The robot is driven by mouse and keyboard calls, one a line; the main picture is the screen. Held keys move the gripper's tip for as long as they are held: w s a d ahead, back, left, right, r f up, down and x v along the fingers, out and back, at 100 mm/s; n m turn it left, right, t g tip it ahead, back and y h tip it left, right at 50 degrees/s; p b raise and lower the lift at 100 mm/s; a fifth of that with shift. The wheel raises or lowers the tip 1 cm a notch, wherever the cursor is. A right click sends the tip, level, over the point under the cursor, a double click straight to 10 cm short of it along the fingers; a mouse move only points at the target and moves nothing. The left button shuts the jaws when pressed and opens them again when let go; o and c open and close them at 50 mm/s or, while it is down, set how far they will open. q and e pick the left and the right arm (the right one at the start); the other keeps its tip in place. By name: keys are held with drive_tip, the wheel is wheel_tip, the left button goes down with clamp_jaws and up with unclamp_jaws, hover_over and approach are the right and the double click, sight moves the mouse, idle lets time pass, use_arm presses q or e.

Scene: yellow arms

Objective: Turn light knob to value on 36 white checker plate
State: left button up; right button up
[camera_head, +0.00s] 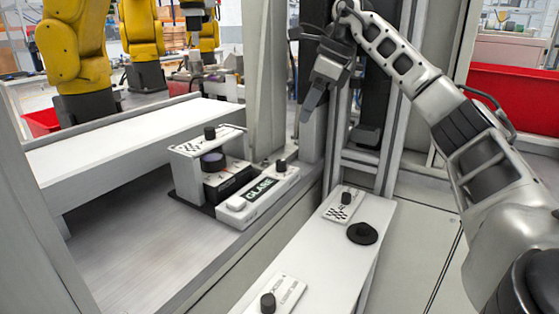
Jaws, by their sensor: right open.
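A white plate with a black-and-white checker pattern (336,213) lies on the narrow white shelf right of centre. A black light knob (346,198) stands on it; its pointer and the plate's value marks are too small to read. My right gripper (314,82) is above and behind this plate, beside the dark upright column. Its fingers are apart, with nothing seen between them, and it touches neither plate nor knob. My right arm comes in from the right. My left gripper is out of view.
A round black knob (362,233) sits close right of the plate. Another white plate with a knob (268,301) is at the front. A white box marked GLASE (262,190) stands left, past the frame edge. Metal uprights flank my right gripper. The middle of the shelf is clear.

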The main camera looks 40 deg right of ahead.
sight(282, 161)
drive_tip(key=b+x, duration=0.2)
drive_tip(key=x, duration=1)
drive_tip(key=shift+w+a+f, duration=0.2)
drive_tip(key=shift+f, duration=0.25)
clamp_jaws()
